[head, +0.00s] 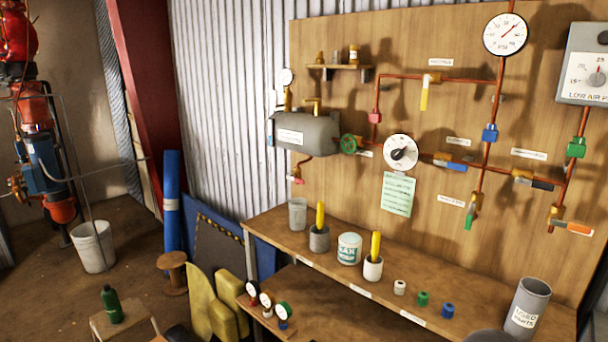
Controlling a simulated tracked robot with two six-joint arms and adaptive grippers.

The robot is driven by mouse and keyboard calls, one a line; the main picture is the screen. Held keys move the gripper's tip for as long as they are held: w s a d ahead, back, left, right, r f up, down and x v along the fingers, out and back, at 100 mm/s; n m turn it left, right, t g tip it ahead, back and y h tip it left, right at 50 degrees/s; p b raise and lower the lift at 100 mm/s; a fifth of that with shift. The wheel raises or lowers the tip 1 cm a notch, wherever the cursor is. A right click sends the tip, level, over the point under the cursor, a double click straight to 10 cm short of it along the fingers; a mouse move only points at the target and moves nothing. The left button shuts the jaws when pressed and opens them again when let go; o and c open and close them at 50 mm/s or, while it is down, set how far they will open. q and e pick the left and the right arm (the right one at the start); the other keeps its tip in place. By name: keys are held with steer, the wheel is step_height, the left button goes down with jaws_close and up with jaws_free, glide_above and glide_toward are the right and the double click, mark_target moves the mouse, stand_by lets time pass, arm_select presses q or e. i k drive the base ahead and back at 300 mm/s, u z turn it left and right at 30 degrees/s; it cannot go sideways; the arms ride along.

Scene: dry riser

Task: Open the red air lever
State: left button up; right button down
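A wooden panel (340,110) carries copper pipes with several coloured levers. A small red handle (297,180) sits on the pipe under the grey tank (306,132). I cannot tell from the small labels which one is the air lever. Neither gripper shows in the head view.
A round pressure gauge (505,34) is above. The bench (335,262) below holds cups, a can (349,248) and a grey tube (527,308).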

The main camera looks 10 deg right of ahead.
mark_target(298, 179)
steer(key=z, duration=0.1)
steer(key=i, duration=1)
steer(key=u, duration=0.1)
